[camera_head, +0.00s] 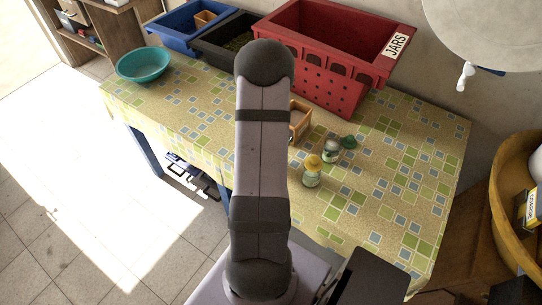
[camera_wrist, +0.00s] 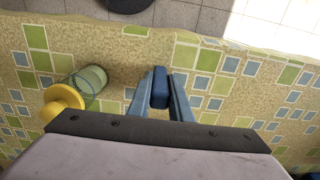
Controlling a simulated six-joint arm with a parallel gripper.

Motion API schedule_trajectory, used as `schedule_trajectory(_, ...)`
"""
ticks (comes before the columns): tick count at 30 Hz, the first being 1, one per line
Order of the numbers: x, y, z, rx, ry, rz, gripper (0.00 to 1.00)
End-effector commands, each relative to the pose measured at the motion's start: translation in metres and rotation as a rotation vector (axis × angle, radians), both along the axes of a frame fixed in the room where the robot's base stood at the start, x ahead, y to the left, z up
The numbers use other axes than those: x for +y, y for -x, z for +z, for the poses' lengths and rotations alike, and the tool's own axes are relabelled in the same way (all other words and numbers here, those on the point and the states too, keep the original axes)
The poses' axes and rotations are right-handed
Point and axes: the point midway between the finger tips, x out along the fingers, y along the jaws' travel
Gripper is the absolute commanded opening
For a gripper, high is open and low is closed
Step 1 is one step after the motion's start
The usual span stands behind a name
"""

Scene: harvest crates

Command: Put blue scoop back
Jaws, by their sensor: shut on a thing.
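In the wrist view my gripper (camera_wrist: 161,80) is shut on a dark blue piece, which I take to be part of the blue scoop (camera_wrist: 160,92). Only this short blue block shows between the fingers; the rest of the scoop is hidden. The gripper is over the patterned tablecloth (camera_wrist: 225,105), near the table edge, to the right of a yellow-lidded jar. I cannot tell its height. In the head view my arm hides the gripper and scoop. A blue crate (camera_head: 165,32) stands at the back left, with a small brown box inside.
Behind are a red JARS crate (camera_head: 320,75) and a black crate (camera_head: 210,53). A teal bowl (camera_head: 143,65) sits at left. The tablecloth's right part is clear.

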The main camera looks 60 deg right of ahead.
Motion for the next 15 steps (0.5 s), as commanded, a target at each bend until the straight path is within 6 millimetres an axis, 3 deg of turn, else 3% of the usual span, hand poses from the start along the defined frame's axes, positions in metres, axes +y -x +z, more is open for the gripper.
schedule_trajectory(4,0.0,0.0,-0.0101,0.0,0.001,0.0,0.0)
schedule_trajectory(15,-0.0003,-0.0001,-0.0138,-0.001,0.001,0.0,0.0)
